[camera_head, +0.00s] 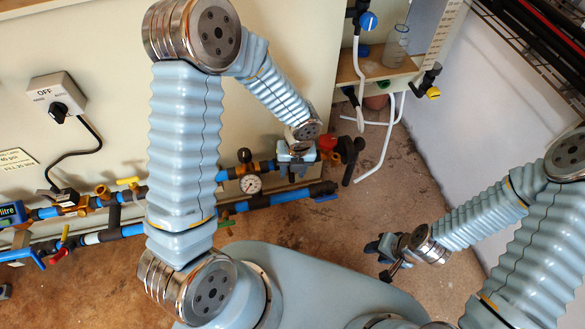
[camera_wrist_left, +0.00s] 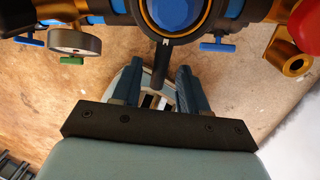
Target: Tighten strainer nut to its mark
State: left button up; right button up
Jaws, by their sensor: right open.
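In the left wrist view a round fitting with a blue face (camera_wrist_left: 175,14), a brass ring and a dark rim is at the top centre. It looks like the strainer nut, cut off by the frame edge. A black bar (camera_wrist_left: 161,66) sticks down from it, with a small pale mark at its root. My left gripper (camera_wrist_left: 155,86) is open, its two fingers apart on either side of the bar's lower end, with gaps visible. In the head view my left gripper (camera_head: 297,172) is at the pipe run and hides the fitting. My right gripper (camera_head: 388,252) is open and empty over the floor.
A pressure gauge (camera_head: 250,184) and blue-and-black pipes (camera_head: 280,198) lie left of my left gripper. A red valve part (camera_head: 326,143) and a black handle (camera_head: 348,160) are close on its right. White hoses (camera_head: 375,152) hang further right. Open floor lies in front.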

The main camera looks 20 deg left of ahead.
pick_arm(q)
notch_tip(320, 180, up, 14)
jog(key=d+p, duration=0.1)
jog(key=p, duration=0.1)
jog(key=shift+w+d+p, duration=0.2)
jog(key=shift+w+p, duration=0.1)
jog(key=shift+p, duration=0.1)
jog(key=shift+f, duration=0.1)
